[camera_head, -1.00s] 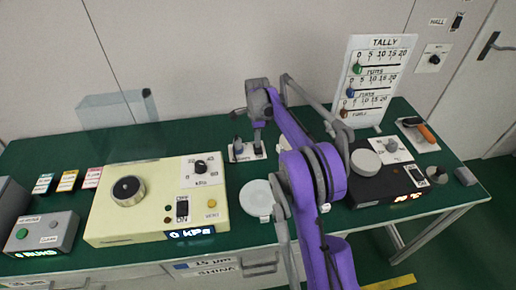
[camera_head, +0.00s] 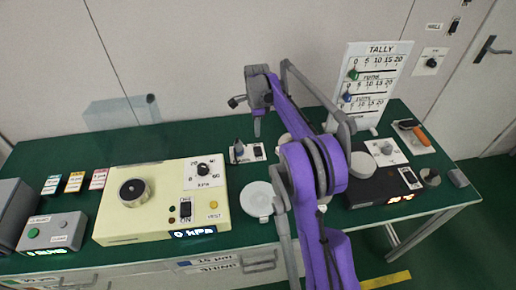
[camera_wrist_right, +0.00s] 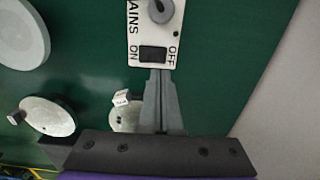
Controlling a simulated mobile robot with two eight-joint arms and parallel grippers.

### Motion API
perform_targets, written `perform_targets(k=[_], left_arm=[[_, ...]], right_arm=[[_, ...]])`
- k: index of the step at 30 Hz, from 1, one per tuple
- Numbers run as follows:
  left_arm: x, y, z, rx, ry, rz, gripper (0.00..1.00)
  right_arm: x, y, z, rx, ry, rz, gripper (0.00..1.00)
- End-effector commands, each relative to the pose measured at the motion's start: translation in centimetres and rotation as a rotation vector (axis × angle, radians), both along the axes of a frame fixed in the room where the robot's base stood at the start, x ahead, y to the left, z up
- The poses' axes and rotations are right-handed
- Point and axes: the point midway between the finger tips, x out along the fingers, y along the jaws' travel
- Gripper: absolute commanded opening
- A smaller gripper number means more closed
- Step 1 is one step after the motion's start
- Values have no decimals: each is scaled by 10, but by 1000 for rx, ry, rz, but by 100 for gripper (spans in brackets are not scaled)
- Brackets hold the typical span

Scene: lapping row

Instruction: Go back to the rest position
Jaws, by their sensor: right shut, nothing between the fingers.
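My right arm, purple and grey, reaches from the bottom of the head view over the green bench. Its gripper (camera_head: 257,130) points down, shut and empty, above and just behind the white mains switch plate (camera_head: 247,154). In the right wrist view, the closed fingers (camera_wrist_right: 160,74) line up with the near edge of the mains plate (camera_wrist_right: 153,32), which carries a grey knob and a dark rocker marked ON and OFF. I cannot tell whether they touch it; the head view shows the gripper raised. My left gripper is not in view.
A cream kPa machine (camera_head: 150,228) stands left of the arm, with a pale round lid (camera_head: 257,199) beside it. A dark box (camera_head: 376,190) and the tally board (camera_head: 366,85) are right. A clear panel (camera_head: 122,113) stands behind. The bench's back middle is fairly clear.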

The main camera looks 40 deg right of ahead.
Motion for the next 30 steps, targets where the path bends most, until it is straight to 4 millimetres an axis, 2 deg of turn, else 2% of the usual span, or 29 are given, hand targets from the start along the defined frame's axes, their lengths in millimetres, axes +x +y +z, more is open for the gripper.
perform_targets(k=[14,17,20,23,27,30], left_arm=[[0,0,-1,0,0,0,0],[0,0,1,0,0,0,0],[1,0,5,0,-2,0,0],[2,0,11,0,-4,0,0],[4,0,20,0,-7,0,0],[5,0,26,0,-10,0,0]], right_arm=[[0,0,0,0,0,2,0],[-2,8,6,-3,-7,38,0],[-10,29,22,-15,-28,150,0],[-26,62,45,-37,-62,334,0],[-59,111,72,-81,-115,634,0],[-88,143,86,-120,-151,848,0]])
